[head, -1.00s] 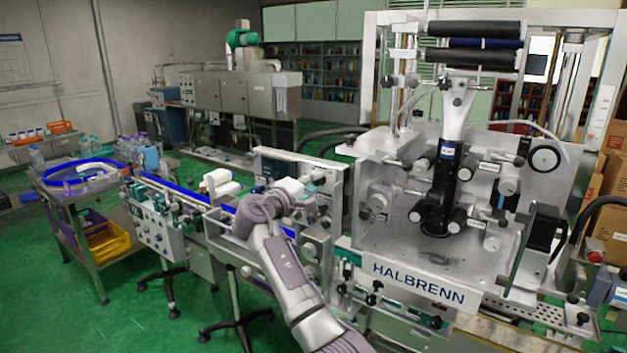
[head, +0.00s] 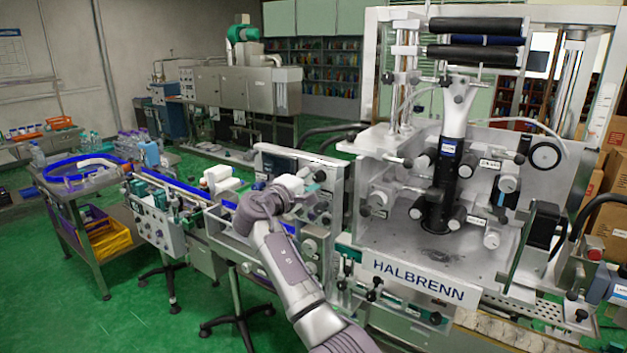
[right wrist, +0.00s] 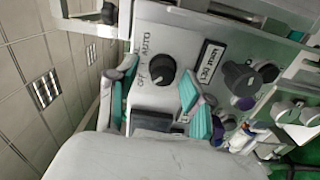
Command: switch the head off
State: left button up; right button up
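A black rotary knob (right wrist: 162,77) sits on a pale panel (right wrist: 180,45) in the right wrist view, with the words OFF and AUTO printed beside it. Its pointer is too small to read clearly. My right gripper (right wrist: 157,88) is open, with one teal finger to each side of the knob. I see a gap between the knob and each finger; I cannot tell how far the tips are from the panel. In the head view my right gripper (head: 314,178) is at the upright panel (head: 335,215) left of the HALBRENN machine (head: 420,245), and hides the knob. My left gripper is out of view.
A conveyor (head: 180,187) with a white block (head: 220,178) runs left to a round blue-rimmed table (head: 85,170). Green floor is open at the lower left.

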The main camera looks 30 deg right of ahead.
jog(key=shift+a+f, duration=0.1)
jog(key=shift+s+a, duration=0.15)
jog(key=shift+a, duration=0.1)
jog(key=v, duration=1.1)
jog(key=shift+a, duration=0.2)
